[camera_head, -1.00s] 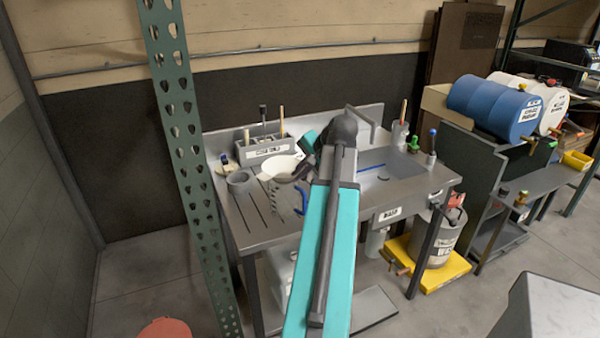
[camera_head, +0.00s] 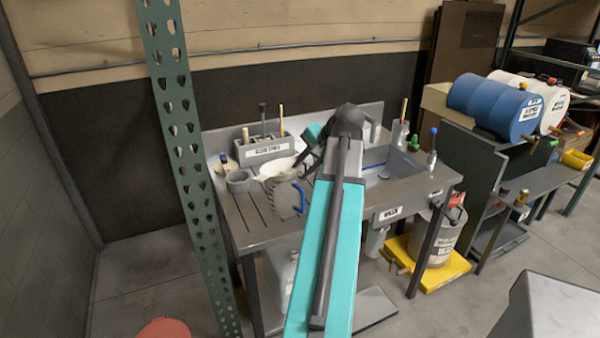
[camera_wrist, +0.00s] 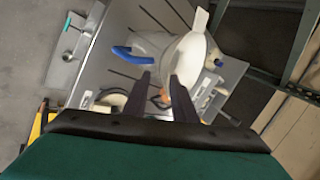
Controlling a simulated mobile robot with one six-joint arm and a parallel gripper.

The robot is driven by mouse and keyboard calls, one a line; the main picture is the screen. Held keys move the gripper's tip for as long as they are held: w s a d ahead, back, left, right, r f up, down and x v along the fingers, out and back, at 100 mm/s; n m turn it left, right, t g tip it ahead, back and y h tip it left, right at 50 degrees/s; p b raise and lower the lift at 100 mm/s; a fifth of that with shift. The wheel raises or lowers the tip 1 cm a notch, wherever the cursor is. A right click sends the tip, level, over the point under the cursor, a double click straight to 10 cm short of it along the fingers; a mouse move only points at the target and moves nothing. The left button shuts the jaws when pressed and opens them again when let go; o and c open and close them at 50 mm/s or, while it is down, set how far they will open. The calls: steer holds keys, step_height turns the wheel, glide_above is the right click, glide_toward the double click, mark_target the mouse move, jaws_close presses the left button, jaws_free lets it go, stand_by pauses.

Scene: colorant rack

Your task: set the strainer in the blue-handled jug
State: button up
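The pale strainer (camera_head: 278,167) sits at the mouth of the blue-handled jug (camera_head: 284,194), on the left part of the steel bench. In the wrist view the strainer (camera_wrist: 188,56) shows as a white bowl with a tab, over the pale jug (camera_wrist: 150,45) with its blue handle (camera_wrist: 131,55). How deep it sits is hidden. My gripper (camera_wrist: 160,78) is beside the strainer's near rim, its two dark fingers apart with a gap between them. In the head view my gripper (camera_head: 306,168) is just right of the strainer, partly hidden by my arm.
A grey cup (camera_head: 238,182) stands left of the jug. A labelled grey caddy (camera_head: 266,150) with upright tools stands behind it. The sink (camera_head: 385,174) lies to the right. A green perforated post (camera_head: 190,170) rises in front of the bench's left end.

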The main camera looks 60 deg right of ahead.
steer(key=b+v, duration=0.1)
steer(key=v, duration=0.8)
steer(key=shift+r, duration=0.3)
stand_by(0.6)
